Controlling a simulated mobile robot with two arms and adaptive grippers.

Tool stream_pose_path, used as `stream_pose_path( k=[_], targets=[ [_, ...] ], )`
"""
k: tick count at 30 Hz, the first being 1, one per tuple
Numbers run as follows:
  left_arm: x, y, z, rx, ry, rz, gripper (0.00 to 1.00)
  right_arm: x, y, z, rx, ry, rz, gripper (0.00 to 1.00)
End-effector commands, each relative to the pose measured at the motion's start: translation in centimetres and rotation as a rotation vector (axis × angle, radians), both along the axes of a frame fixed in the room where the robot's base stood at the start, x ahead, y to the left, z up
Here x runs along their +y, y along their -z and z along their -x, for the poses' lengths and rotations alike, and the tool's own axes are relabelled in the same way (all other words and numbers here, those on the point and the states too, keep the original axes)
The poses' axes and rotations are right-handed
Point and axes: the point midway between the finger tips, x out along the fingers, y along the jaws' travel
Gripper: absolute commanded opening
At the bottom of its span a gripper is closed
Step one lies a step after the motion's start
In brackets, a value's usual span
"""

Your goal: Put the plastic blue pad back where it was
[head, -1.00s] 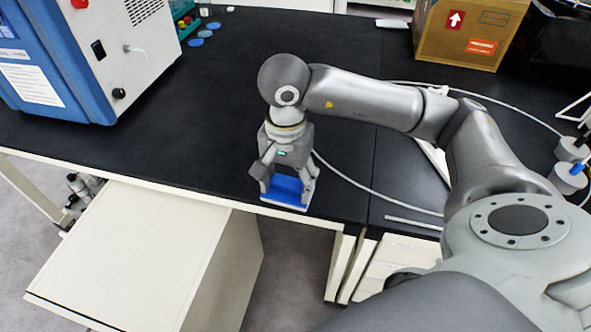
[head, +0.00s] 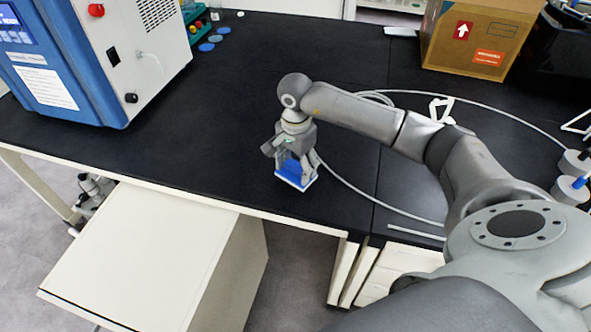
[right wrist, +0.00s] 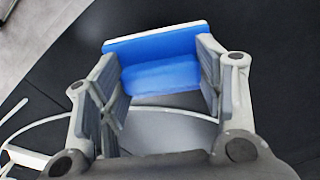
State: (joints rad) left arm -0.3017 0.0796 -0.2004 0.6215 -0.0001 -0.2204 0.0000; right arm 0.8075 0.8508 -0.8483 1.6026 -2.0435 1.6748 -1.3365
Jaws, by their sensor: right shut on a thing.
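The blue plastic pad (head: 294,172) is between the fingers of my right gripper (head: 296,170), over the black bench top near its front edge. Its lower rim shows pale in the head view. In the right wrist view the pad (right wrist: 160,70) is a blue block with a raised back edge, and the fingers of the right gripper (right wrist: 165,85) press on its two sides. The gripper points down. I cannot tell whether the pad touches the bench. My left gripper is not in view.
A blue and white machine (head: 120,60) stands at the back left of the black bench (head: 220,120). Small blue discs (head: 210,42) lie beside it. A cardboard box (head: 480,38) is at the back right. A pale hose (head: 370,193) curves right of the gripper. Bench left of the gripper is clear.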

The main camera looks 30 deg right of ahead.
Motion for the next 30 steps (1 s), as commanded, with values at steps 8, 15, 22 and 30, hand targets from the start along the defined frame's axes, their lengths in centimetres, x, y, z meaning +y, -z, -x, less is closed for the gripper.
stream_pose_path(
  k=[8, 15, 22, 30],
  targets=[
    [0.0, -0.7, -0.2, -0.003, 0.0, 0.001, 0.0, -0.6, 1.8, -1.1, 0.002, 0.001, 0.0, 0.42],
    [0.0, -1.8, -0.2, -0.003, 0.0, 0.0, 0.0, -0.6, 4.4, -1.1, -0.001, -0.001, 0.0, 0.42],
    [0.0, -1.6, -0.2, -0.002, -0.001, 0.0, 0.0, -0.6, 4.5, -1.1, -0.002, -0.001, -0.001, 0.42],
    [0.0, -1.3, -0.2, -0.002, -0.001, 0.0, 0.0, -0.6, 4.8, -1.1, -0.001, -0.001, 0.0, 0.78]
  ],
)
